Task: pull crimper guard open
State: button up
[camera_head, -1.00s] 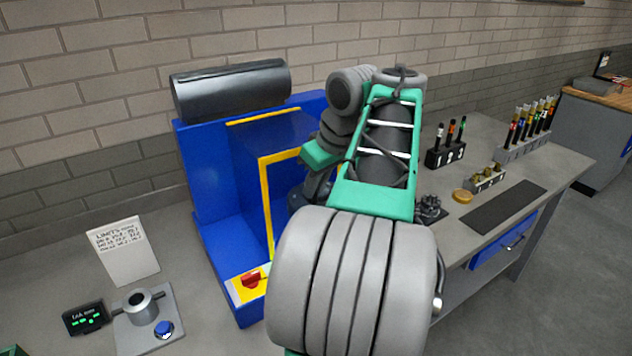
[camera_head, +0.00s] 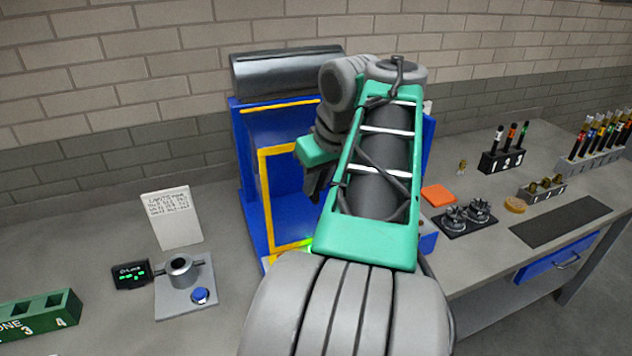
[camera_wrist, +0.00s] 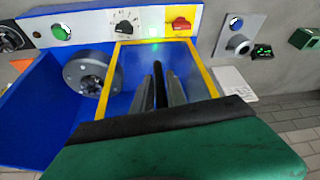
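The crimper is a blue machine (camera_head: 250,165) with a dark cylinder on top. Its guard (camera_head: 264,195) is a yellow-edged frame, and in the wrist view the yellow frame (camera_wrist: 204,70) surrounds a see-through or blue panel. The round crimping head (camera_wrist: 90,72) shows outside the frame, to its left in the wrist view. My gripper (camera_head: 314,185) is in front of the guard, and its dark fingers (camera_wrist: 162,88) point into the framed area. The finger plates look close together with a dark strip between them. I cannot tell whether they touch or hold the guard.
The wrist view shows a dial (camera_wrist: 124,22), a red switch (camera_wrist: 180,24) and a green button (camera_wrist: 60,32) on the crimper's panel. A gauge stand (camera_head: 180,270) and a limits card (camera_head: 172,217) stand left of the crimper. Small racks (camera_head: 500,160) stand to its right.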

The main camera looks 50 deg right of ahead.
jog(key=o, duration=0.3)
jog(key=shift+r, duration=0.1)
jog(key=p+v, duration=0.4)
jog(key=v, duration=0.3)
jog(key=shift+r+p, duration=0.3)
jog(key=shift+s, duration=0.15)
